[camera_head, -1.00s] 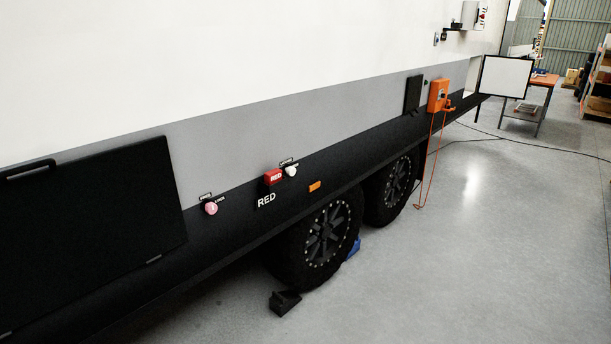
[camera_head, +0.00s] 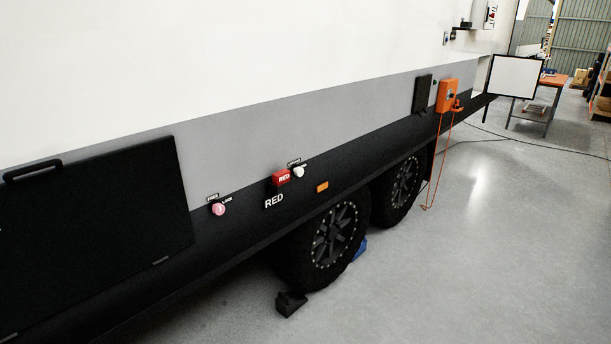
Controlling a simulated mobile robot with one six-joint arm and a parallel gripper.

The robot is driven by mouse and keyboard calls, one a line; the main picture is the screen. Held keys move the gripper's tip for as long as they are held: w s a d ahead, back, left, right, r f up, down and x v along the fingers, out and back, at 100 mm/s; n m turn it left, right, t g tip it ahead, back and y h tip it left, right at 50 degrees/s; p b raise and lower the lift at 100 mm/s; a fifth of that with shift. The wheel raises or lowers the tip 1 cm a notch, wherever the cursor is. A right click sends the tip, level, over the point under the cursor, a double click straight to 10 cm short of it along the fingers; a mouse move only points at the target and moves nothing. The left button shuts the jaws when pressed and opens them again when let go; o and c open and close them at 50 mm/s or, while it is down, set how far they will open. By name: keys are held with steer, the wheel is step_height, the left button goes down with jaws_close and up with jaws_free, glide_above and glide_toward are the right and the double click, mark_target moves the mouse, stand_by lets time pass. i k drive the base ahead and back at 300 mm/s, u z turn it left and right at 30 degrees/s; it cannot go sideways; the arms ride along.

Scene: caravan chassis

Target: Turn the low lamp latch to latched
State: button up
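Two small round knobs sit low on the caravan side. A pink knob (camera_head: 219,209) is at the left with small labels above it, one seeming to read LOCK. A white knob (camera_head: 299,172) is further right, beside a red lamp (camera_head: 281,177) marked RED, also with small labels above. I cannot tell from the blurred labels which knob is the low lamp latch, nor how either is turned. My gripper is not in view.
A black hatch panel (camera_head: 95,235) with a handle is at the left. Two wheels (camera_head: 335,240), a black chock (camera_head: 290,303) and an orange box (camera_head: 447,95) with a hanging orange cable are along the side. The floor (camera_head: 480,250) at the right is clear.

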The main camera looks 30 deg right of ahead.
mark_target(299, 171)
steer(key=z, duration=0.05)
steer(key=i, duration=1)
steer(key=u, duration=0.05)
